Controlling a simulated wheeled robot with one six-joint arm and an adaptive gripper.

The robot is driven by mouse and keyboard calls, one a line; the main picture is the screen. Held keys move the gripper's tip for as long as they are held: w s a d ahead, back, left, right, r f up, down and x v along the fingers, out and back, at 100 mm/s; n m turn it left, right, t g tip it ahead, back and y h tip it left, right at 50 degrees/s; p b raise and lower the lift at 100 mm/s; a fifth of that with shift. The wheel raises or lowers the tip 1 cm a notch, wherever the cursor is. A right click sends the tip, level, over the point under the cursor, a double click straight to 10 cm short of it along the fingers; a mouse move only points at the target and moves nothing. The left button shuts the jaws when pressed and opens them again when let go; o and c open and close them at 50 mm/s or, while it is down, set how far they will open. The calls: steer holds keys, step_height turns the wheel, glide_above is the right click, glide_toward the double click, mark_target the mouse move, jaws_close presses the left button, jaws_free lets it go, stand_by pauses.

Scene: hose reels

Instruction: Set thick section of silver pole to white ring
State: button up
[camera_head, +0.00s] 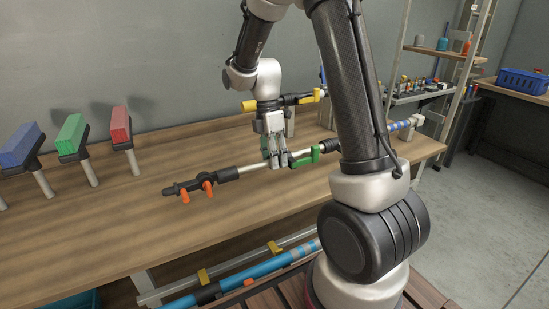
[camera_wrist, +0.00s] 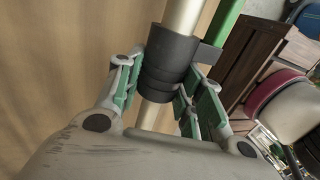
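A long pole lies along the bench. Its silver section (camera_head: 254,168) lies left of my gripper (camera_head: 275,161), which reaches down over the pole beside a green part (camera_head: 306,157). In the wrist view, a thick silver section (camera_wrist: 184,17) enters a black collar (camera_wrist: 168,68), and a thinner silver section (camera_wrist: 150,115) comes out below. My green-padded fingers (camera_wrist: 160,85) stand on both sides of the collar. I cannot tell whether they press on it. A white ring-like band (camera_head: 418,120) shows at the far right end, near blue bands.
Blue (camera_head: 20,146), green (camera_head: 71,134) and red (camera_head: 121,125) blocks stand on posts at the bench's left. Orange clips (camera_head: 208,188) sit at the pole's left end. A yellow-and-black tool (camera_head: 300,99) is behind. The front left of the bench (camera_head: 100,235) is clear.

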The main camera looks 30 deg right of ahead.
jaws_close()
steer(key=a, duration=0.8)
steer(key=shift+w, duration=0.1)
steer(key=o, duration=1.1)
jaws_free()
steer(key=shift+r, duration=0.1)
steer(key=v, duration=1.1)
steer(key=shift+r, duration=0.4)
steer(key=shift+w, duration=0.1)
